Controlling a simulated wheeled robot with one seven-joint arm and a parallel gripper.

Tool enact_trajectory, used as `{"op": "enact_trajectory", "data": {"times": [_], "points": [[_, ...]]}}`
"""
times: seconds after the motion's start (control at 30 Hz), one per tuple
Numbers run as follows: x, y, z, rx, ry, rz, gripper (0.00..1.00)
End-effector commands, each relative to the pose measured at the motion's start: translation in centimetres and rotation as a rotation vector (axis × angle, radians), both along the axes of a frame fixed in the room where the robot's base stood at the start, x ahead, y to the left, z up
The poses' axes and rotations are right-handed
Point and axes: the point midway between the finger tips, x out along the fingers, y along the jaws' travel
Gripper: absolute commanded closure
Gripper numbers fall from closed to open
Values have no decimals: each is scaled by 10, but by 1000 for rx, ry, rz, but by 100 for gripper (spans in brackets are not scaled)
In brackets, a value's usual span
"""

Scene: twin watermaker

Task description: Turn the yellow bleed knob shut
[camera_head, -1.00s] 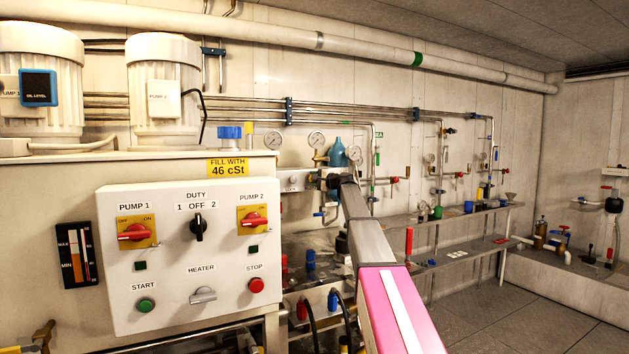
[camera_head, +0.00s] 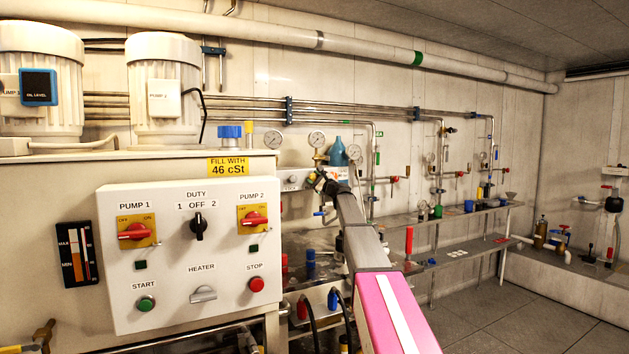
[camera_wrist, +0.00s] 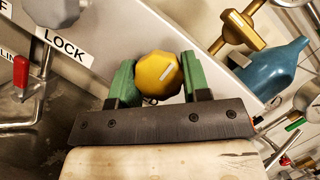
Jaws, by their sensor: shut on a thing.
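In the head view the gripper end of my arm (camera_head: 322,180) is at the grey panel below the gauges. The knob itself is hard to make out there.
A LOCK label (camera_wrist: 64,47), a grey knob (camera_wrist: 57,12) and a red-handled valve (camera_wrist: 47,58) are left of my gripper in the wrist view. A brass fitting (camera_wrist: 238,27) and a blue bottle (camera_wrist: 268,68) are close on the right.

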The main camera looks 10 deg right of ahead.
Motion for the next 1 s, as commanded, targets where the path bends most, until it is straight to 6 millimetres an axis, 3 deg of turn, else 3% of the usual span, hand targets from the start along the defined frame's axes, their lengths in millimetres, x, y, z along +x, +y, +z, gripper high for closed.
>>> {"op": "enact_trajectory", "data": {"times": [0.57,0.6,0.67,1.0], "points": [[-1,-1,-2,29,11,-1,80],[-1,0,-1,29,11,-1,47],[-1,0,-1,29,11,-1,31],[-2,-1,-1,27,10,-1,31]]}}
